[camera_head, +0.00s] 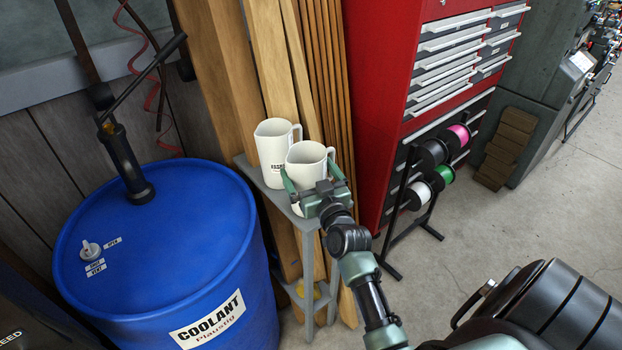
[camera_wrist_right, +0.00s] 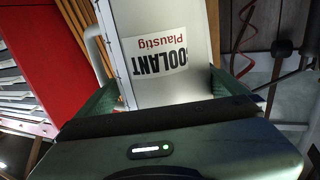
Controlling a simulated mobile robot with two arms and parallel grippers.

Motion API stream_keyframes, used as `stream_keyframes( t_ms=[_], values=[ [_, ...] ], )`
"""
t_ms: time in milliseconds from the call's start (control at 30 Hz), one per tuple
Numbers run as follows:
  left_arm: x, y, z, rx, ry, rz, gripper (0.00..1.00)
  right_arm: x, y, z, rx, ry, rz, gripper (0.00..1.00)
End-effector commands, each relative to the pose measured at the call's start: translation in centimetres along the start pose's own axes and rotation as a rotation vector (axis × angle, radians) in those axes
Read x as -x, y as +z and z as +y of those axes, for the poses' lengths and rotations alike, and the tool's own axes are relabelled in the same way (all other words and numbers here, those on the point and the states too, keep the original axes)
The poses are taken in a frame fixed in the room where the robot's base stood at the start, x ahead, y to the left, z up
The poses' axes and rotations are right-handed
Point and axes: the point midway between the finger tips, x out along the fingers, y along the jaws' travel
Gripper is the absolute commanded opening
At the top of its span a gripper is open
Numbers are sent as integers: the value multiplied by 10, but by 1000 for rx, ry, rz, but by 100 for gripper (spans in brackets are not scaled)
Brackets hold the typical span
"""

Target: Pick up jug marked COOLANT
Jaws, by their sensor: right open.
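The jug marked COOLANT (camera_wrist_right: 160,85) fills the middle of the right wrist view, its label upside down there. In the head view it is the front white jug (camera_head: 305,157) on a small grey stand (camera_head: 272,192), its label hidden from that side. My right gripper (camera_head: 310,184) is open at this jug, one finger on each side of its body; it also shows in the wrist view (camera_wrist_right: 165,92). I cannot tell whether the fingers touch it. A second white jug (camera_head: 272,150) with a small label stands close behind on the left. My left gripper is not in view.
A blue drum labelled COOLANT (camera_head: 165,240) with a hand pump (camera_head: 125,165) stands left of the stand. Wooden boards (camera_head: 225,75) lean behind. A red tool cabinet (camera_head: 375,70) and a spool rack (camera_head: 405,195) stand right.

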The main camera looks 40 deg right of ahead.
Motion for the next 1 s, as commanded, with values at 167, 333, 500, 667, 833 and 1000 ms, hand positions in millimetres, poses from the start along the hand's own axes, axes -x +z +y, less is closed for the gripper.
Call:
stream_keyframes(
  t_ms=[167, 333, 500, 667, 833, 1000],
  values=[
    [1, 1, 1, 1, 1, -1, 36, -5, 1, 0, 0, 0, -1, 100],
    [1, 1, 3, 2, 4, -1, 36, -4, 1, 0, 0, 0, -1, 83],
    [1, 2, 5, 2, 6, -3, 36, -4, 1, 0, 0, 0, -1, 36],
    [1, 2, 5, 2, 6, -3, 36, -4, 0, 0, 0, 0, 1, 34],
    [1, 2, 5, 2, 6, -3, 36, -4, -4, 0, -1, 0, 2, 34],
    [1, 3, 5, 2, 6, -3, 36, -5, -21, 0, -1, 0, 5, 34]
  ],
)
